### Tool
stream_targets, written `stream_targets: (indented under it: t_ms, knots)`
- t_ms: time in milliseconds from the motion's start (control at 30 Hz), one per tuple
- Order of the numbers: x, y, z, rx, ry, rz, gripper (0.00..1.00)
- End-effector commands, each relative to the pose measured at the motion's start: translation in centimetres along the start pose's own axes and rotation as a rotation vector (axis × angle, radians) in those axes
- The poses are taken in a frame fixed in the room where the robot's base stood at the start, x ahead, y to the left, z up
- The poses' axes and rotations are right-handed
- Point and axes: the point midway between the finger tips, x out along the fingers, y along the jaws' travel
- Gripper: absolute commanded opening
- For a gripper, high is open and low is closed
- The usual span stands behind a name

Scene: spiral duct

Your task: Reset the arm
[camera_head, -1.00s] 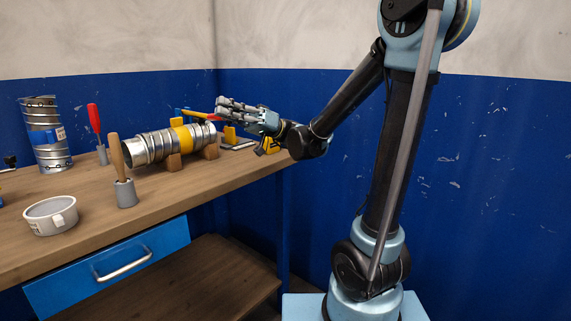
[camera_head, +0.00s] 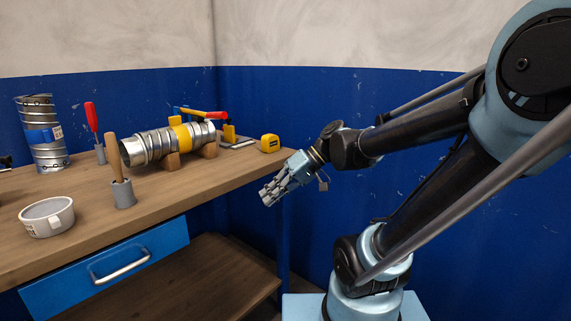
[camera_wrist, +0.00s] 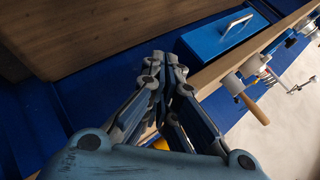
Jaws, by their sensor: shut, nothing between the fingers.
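My gripper (camera_head: 272,193) hangs at the right end of the workbench, just off its edge and pointing down to the left. Its fingers are together and hold nothing. In the wrist view my gripper (camera_wrist: 168,62) also has its fingertips close together, with the bench and drawer beyond. My arm reaches in from the right, its forearm roughly level. The spiral duct (camera_head: 165,143) lies on wooden supports on the bench, with a yellow band around it, apart from my gripper.
A wooden-handled tool stands in a grey holder (camera_head: 123,194). A white pot (camera_head: 47,218), an upright metal duct piece (camera_head: 46,145), a red-handled tool (camera_head: 92,118) and a yellow tape measure (camera_head: 270,143) stand on the workbench (camera_head: 85,243). A blue drawer (camera_head: 75,290) sits below.

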Motion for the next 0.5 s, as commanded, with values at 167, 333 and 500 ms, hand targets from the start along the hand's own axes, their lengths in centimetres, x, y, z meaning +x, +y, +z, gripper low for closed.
stream_targets:
  t_ms: [167,333,500]
  knots:
    - [-1.6,6.6,5.0,0.166,-0.018,0.294,0.00]
    - [-4.4,12.4,9.8,0.315,-0.015,0.573,0.00]
    - [-7.4,16.3,13.7,0.424,0.003,0.800,0.00]
